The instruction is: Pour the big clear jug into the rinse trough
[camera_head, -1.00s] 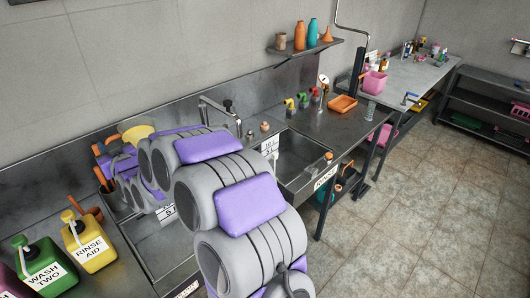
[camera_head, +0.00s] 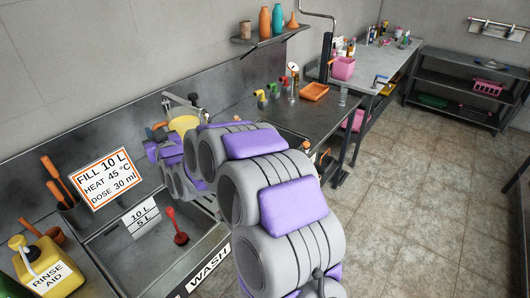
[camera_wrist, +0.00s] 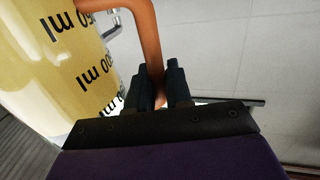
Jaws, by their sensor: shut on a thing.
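The big clear jug (camera_head: 183,124) holds yellow liquid and shows beyond my arm, near the tap. In the wrist view its wall (camera_wrist: 55,60) bears dark "ml" marks, and its orange handle (camera_wrist: 148,45) runs between my fingers. My gripper (camera_wrist: 160,85) is shut on that handle. In the head view my gripper (camera_head: 160,137) is partly hidden by my arm. The jug looks roughly upright; its base is hidden. The rinse trough (camera_head: 286,133) is mostly hidden behind my arm, to the right of the jug.
The wash trough (camera_head: 125,268) with a red plunger-like tool (camera_head: 179,228) lies at front left. A rinse aid bottle (camera_head: 48,268) stands left of it. A tap (camera_head: 193,103) rises close to the jug.

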